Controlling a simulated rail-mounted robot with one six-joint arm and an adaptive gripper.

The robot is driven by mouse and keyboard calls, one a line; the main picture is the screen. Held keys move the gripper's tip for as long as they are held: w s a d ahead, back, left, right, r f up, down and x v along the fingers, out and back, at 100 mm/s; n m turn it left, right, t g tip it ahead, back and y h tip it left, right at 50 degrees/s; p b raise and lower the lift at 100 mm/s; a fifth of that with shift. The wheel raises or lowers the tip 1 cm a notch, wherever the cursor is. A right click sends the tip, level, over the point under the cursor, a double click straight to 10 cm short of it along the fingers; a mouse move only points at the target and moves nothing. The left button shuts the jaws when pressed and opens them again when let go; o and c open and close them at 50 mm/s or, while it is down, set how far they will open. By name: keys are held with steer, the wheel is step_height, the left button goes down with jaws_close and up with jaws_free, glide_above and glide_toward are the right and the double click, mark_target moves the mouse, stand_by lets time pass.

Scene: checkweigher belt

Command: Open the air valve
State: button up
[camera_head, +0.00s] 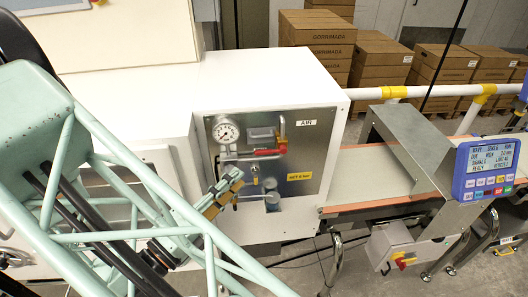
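The air panel (312,150) is a grey metal plate on the front of the white cabinet, labelled "AIR". It carries a round pressure gauge (226,130) at upper left. The air valve (268,152) has a red lever that lies roughly level, along the pipe. My gripper (236,178), brass and grey, is in front of the panel's lower left, below the gauge and left of the valve lever. It appears apart from the lever. Its finger gap is too small to make out.
My pale green lattice arm fills the left and lower left. A conveyor belt (375,173) runs right from the cabinet, under a metal hood (410,140). A blue display (487,167) stands at the right. Stacked boxes (318,35) and a white-yellow rail (440,90) are behind.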

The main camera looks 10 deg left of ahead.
mark_target(264, 152)
steer(key=shift+p+x, duration=0.75)
steer(key=shift+x, duration=6.05)
jaws_close()
